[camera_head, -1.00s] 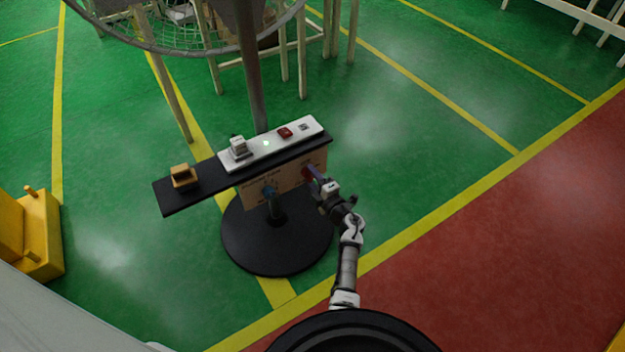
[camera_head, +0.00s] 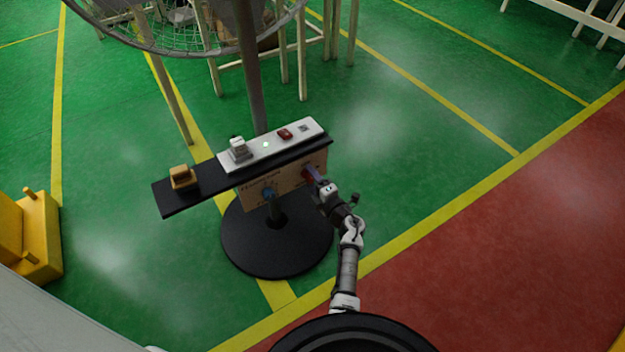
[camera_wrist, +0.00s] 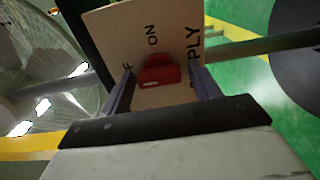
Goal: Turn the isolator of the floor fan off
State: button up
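The isolator is a red knob (camera_wrist: 158,72) on a tan panel (camera_wrist: 112,28) with printed letters, "ON" and a partly hidden word ending in F among them. In the head view the red knob (camera_head: 308,174) shows at the right of the panel (camera_head: 288,187), under the black shelf. My gripper (camera_wrist: 160,82) has its two fingers apart, one on each side of the knob. A gap shows between knob and fingers in the wrist view; contact deeper in cannot be told. In the head view my gripper (camera_head: 316,177) reaches the panel from the front right.
The black shelf (camera_head: 205,187) carries a white power strip (camera_head: 262,158) with a plug and red switch, and a yellow block (camera_head: 182,177). A round base (camera_head: 262,248) stands below. The caged fan (camera_head: 150,40) is behind.

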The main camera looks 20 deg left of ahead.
jog(key=shift+o, duration=0.2)
jog(key=shift+d, duration=0.1)
jog(key=p+v, duration=0.6)
jog(key=v, duration=0.7)
jog(key=shift+s+d, duration=0.2)
jog(key=shift+s, duration=0.1)
